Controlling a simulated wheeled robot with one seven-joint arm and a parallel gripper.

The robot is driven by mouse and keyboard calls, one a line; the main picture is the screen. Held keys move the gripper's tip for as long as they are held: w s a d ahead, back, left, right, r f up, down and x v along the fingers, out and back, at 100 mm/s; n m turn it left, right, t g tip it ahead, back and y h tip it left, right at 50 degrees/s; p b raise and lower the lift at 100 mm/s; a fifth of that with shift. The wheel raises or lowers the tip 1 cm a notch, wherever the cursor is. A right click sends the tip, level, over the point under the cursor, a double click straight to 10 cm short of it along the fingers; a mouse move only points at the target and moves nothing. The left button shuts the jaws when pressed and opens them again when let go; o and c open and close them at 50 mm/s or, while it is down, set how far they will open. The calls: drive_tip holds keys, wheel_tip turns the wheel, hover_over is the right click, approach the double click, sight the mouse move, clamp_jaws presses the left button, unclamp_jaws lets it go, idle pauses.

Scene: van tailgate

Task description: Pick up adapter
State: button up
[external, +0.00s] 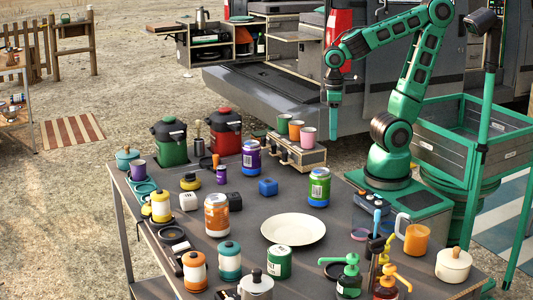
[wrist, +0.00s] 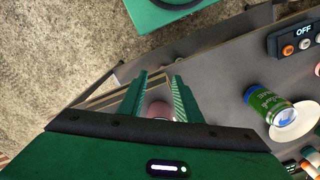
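No object is clearly recognisable as the adapter. Small block-like items that might be it lie on the grey table: a blue cube (external: 267,187), a black block (external: 234,201) and a white block (external: 188,201). My gripper (external: 333,128) hangs fingers-down high above the table's back right, above and to the right of the wooden cup rack and well apart from these blocks. In the wrist view my gripper (wrist: 158,95) has its two green fingers apart, with nothing held. A pinkish round shape (wrist: 158,110), probably the pink cup, shows below between them.
The wooden rack (external: 296,157) holds cups, including a pink cup (external: 308,139). Red (external: 225,132) and green (external: 170,142) canisters stand at the back. Bottles and jars crowd the front.

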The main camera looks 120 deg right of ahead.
drive_tip(key=o, duration=0.7)
